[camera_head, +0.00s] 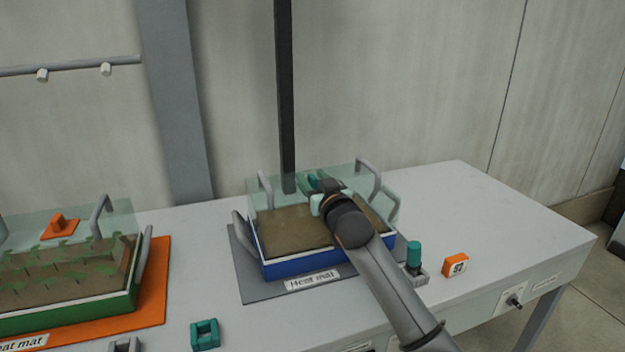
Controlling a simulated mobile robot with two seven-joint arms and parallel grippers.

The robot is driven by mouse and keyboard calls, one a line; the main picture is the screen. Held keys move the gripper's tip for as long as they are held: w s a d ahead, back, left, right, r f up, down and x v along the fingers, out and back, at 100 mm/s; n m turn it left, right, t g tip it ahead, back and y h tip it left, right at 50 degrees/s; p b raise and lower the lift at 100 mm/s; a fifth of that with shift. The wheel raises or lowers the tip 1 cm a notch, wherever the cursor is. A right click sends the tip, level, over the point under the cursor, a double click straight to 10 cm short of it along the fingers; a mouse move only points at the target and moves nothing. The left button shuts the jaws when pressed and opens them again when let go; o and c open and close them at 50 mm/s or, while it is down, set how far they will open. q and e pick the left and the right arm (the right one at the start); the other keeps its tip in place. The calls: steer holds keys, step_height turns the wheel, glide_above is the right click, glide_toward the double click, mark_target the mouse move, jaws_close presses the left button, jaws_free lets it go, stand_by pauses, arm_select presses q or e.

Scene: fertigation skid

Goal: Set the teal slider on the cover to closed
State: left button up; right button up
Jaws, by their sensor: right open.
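A blue tray (292,266) of brown soil stands on a grey mat, with a clear cover (262,192) over it that has grey handles. The teal slider (313,180) shows in part on top of the cover, behind my gripper; its setting cannot be read. My right gripper (318,197) is over the cover, close to the slider, and open. Its arm comes in from the lower right and hides part of the cover and tray. I cannot tell whether its fingers touch the slider. My left gripper is not in view.
A green tray (75,312) under a clear cover with an orange slider (60,226) stands on an orange mat at left. A teal block (205,334), a teal-capped item (413,256) and an orange tag (455,265) are on the table (490,220). The table's right side is clear.

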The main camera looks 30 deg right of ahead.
steer(key=shift+c, duration=0.3)
jaws_close()
stand_by(1.2)
